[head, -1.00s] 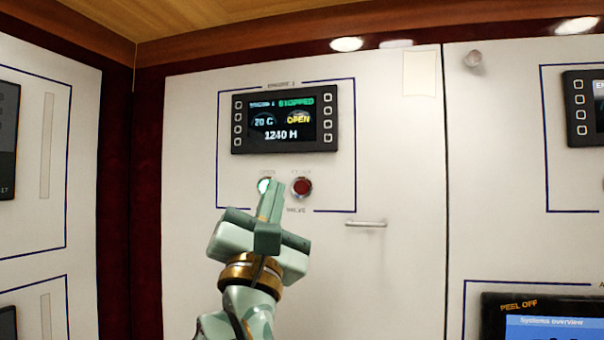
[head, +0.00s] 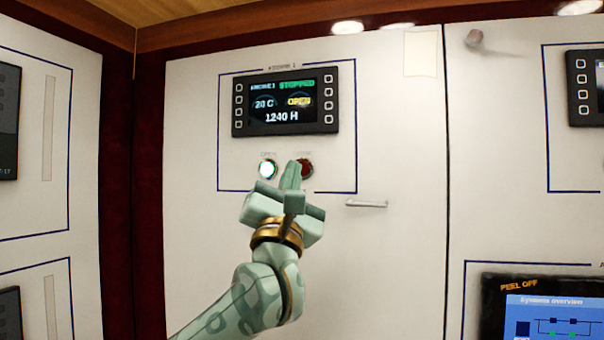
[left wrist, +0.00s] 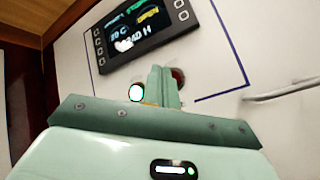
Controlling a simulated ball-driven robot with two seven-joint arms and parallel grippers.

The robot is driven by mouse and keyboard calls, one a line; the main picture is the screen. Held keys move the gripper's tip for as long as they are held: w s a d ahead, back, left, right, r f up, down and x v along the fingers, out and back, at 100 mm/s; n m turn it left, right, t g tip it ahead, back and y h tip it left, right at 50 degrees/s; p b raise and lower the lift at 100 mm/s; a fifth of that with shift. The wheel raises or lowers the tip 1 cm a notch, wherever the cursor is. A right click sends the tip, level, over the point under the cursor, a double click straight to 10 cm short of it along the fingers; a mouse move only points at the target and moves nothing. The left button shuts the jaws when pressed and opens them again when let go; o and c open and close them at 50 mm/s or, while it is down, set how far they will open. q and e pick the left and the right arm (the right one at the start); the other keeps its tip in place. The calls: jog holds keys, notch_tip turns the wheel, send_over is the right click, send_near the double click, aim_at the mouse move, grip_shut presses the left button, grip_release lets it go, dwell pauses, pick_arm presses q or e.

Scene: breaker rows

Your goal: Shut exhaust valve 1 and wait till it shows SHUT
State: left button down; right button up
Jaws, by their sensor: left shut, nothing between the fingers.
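The engine 1 display (head: 285,101) reads STOPPED in green, 20 C, OPEN in yellow and 1240 H. It also shows at the top of the left wrist view (left wrist: 145,27). Below it are a lit green-white button (head: 267,169) on the left and a dark red button (head: 306,168) on the right. My left gripper (head: 291,172) is shut and empty, its fingertips pointing at the red button and partly covering its left side. In the left wrist view the fingers stand between the lit button (left wrist: 136,92) and the red button (left wrist: 178,77). Contact cannot be told.
A metal door handle (head: 367,203) is to the right below the buttons. Another screen (head: 550,310) with a systems overview is at the lower right. A blank paper note (head: 420,53) is at the upper right of the panel.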

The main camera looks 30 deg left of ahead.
pick_arm(q)
jog(key=shift+w+a, duration=0.2)
jog(key=shift+w, duration=0.55)
dwell(0.5)
jog(key=shift+w, duration=0.1)
dwell(1.0)
jog(key=shift+w+a+p, duration=0.1)
jog(key=shift+w+p, duration=0.2)
jog(key=shift+p, duration=0.2)
jog(key=shift+w+a+r, duration=0.1)
jog(key=shift+w, duration=0.3)
dwell(0.4)
jog(key=shift+s+p, duration=0.15)
jog(key=shift+p, duration=0.15)
jog(key=shift+s+d+p, duration=0.2)
jog(key=shift+s+p, duration=0.1)
jog(key=shift+s, duration=0.35)
